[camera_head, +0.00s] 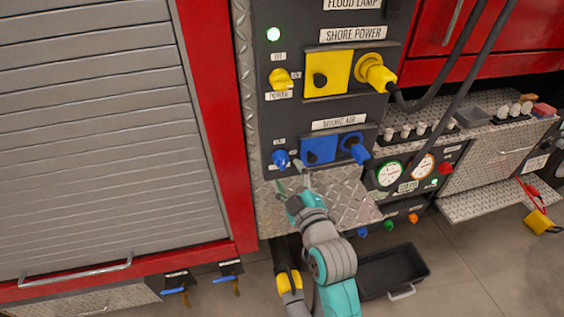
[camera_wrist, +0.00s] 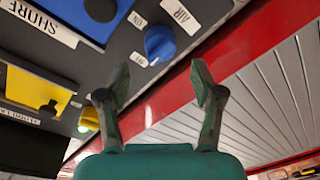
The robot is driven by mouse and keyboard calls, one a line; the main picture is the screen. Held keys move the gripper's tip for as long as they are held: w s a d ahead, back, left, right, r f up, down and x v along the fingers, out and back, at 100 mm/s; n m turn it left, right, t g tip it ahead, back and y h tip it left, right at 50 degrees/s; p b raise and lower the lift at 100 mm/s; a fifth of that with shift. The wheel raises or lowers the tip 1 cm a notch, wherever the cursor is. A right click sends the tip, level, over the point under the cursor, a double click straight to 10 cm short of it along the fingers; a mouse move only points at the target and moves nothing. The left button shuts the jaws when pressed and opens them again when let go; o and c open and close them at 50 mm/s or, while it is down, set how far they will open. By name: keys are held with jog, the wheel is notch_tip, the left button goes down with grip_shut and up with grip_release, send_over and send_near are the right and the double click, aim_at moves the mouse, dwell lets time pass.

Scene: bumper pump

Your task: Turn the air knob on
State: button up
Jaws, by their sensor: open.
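The blue air knob (camera_head: 280,159) sits at the lower left of the dark panel, left of the blue shore air socket (camera_head: 319,150). In the wrist view the knob (camera_wrist: 160,43) is close, beside labels reading "AIR" and "ON"; its exact setting is hard to tell. My gripper (camera_head: 291,183) is just below the knob, in front of the panel. In the wrist view my gripper's fingers (camera_wrist: 158,82) are spread apart and empty, with the knob beyond the gap between the tips. They do not appear to touch it.
The yellow power knob (camera_head: 281,79) and yellow shore power socket (camera_head: 327,73) are higher on the panel, under a lit green lamp (camera_head: 273,34). A blue plug (camera_head: 354,148) sits right of the air socket. A grey roller shutter (camera_head: 95,140) fills the left. A black tray (camera_head: 394,271) lies on the floor.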

aim_at(283, 165)
jog(key=shift+x, duration=2.8)
jog(key=c, duration=1.2)
